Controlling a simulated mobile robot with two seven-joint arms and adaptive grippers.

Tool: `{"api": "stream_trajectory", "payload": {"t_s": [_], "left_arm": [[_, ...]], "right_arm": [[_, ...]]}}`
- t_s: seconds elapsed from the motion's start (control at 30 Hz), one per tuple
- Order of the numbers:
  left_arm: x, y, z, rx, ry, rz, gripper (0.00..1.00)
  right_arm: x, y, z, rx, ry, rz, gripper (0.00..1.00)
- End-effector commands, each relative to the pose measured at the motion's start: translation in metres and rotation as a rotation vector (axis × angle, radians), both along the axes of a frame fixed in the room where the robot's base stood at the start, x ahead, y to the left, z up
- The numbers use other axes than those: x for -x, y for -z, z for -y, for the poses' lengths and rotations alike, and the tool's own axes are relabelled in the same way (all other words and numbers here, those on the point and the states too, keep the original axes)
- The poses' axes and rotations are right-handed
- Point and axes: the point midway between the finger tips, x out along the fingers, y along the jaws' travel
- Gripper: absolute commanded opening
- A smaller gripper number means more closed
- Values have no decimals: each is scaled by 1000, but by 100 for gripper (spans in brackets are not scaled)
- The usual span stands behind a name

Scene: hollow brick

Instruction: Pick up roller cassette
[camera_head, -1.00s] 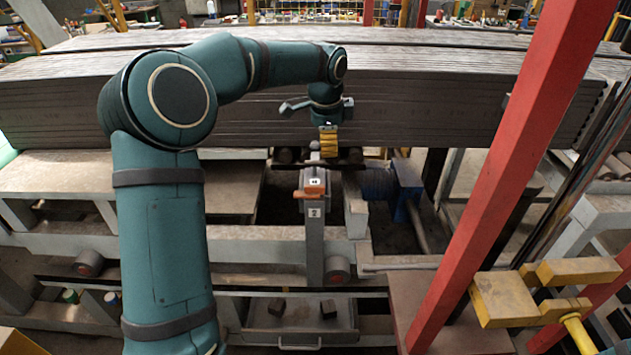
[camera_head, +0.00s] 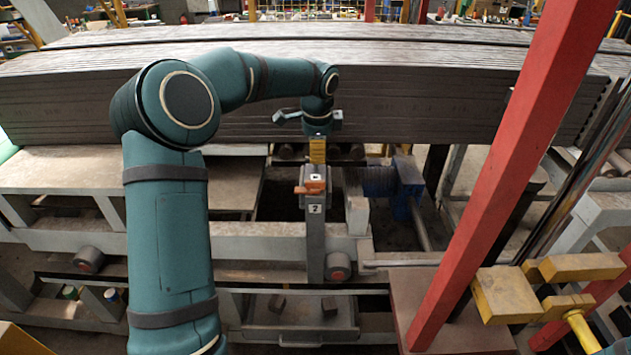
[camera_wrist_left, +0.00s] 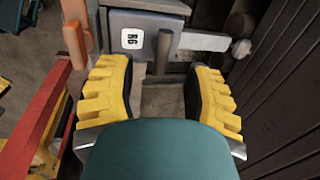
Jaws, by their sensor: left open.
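The roller cassette appears to be the grey labelled unit (camera_head: 314,184) in the middle of the frame, below the stack of long planks; I cannot be sure of its full outline. In the left wrist view its grey body (camera_wrist_left: 118,20) has a white label and a short upright handle post (camera_wrist_left: 163,50). My left gripper (camera_head: 317,152) points down just above and behind it. In the left wrist view the yellow toothed fingers (camera_wrist_left: 157,92) are open, with the post between and ahead of them. I see no contact.
An orange lever (camera_head: 309,188) sits on the unit. A blue motor-like part (camera_head: 401,190) stands to its right. The plank stack (camera_head: 430,110) forms a wall behind. A red post (camera_head: 510,165) slants up at right, near yellow blocks (camera_head: 505,297).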

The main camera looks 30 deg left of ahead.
Motion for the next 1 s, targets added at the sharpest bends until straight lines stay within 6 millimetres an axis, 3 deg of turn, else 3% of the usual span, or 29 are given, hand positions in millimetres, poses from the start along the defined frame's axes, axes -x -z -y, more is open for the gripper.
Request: {"api": "stream_trajectory", "payload": {"t_s": [0.27,0.53,0.6,0.7,1.0], "left_arm": [[-7,39,-3,0,0,-2,50],[-8,42,-4,0,1,0,53],[-8,41,-4,0,0,0,28],[-8,41,-4,0,0,0,0],[-8,41,-4,0,0,2,0]], "right_arm": [[0,5,0,1,0,0,47],[0,5,0,1,0,0,47],[0,5,0,1,0,0,47],[0,5,0,1,0,0,47],[0,5,0,1,0,0,47]]}}
